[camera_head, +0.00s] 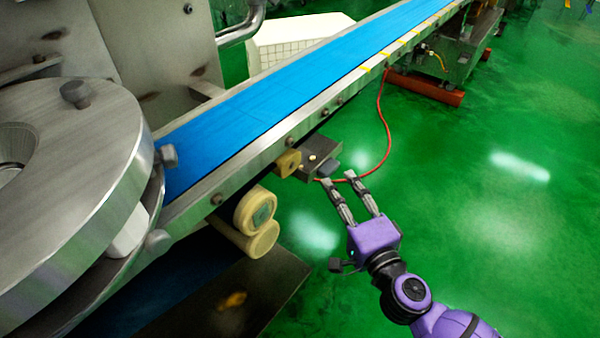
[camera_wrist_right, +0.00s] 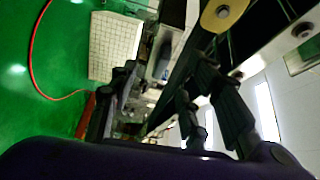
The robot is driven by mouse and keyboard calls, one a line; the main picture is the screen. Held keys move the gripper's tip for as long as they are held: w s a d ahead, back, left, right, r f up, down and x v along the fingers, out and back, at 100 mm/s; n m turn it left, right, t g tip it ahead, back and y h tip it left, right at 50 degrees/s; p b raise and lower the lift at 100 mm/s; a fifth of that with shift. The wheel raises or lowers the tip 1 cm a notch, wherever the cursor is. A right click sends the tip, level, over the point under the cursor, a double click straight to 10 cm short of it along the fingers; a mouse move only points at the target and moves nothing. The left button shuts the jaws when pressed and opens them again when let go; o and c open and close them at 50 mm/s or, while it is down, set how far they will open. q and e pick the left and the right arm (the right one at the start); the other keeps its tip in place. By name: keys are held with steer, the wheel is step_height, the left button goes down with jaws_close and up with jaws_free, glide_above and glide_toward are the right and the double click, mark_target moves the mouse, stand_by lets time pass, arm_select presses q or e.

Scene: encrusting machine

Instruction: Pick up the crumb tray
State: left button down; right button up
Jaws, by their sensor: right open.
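A dark, flat, tray-like plate (camera_head: 265,285) lies below the conveyor's near end, with a yellow-brown patch on it. It looks like the crumb tray, but I cannot be sure. My right gripper (camera_head: 338,180) is open and empty, its fingers pointing up in the head view. It is above and to the right of the plate, apart from it, just below a grey metal box (camera_head: 321,157) on the conveyor's side. The right fingers also show dark in the right wrist view, where the plate cannot be made out. My left gripper is not in view.
The blue conveyor belt (camera_head: 245,108) runs diagonally upward right. Cream rollers (camera_head: 257,210) stick out above the plate. A red cable (camera_head: 388,125) hangs near my right fingertips. A round steel machine part (camera_head: 75,180) fills the left. Green floor (camera_head: 500,230) is open on the right.

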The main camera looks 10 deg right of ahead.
mark_target(323, 166)
steer(key=shift+m, duration=0.6)
steer(key=w+b, duration=0.1)
steer(key=w, duration=0.2)
steer(key=w+b, duration=0.1)
steer(key=w, duration=0.2)
steer(key=w+a+b, duration=0.1)
steer(key=w, duration=0.2)
steer(key=shift+w, duration=0.35)
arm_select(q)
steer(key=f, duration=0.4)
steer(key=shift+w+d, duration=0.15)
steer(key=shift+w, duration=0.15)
arm_select(e)
steer(key=shift+c, duration=0.5)
steer(key=shift+s+f, duration=0.1)
jaws_close()
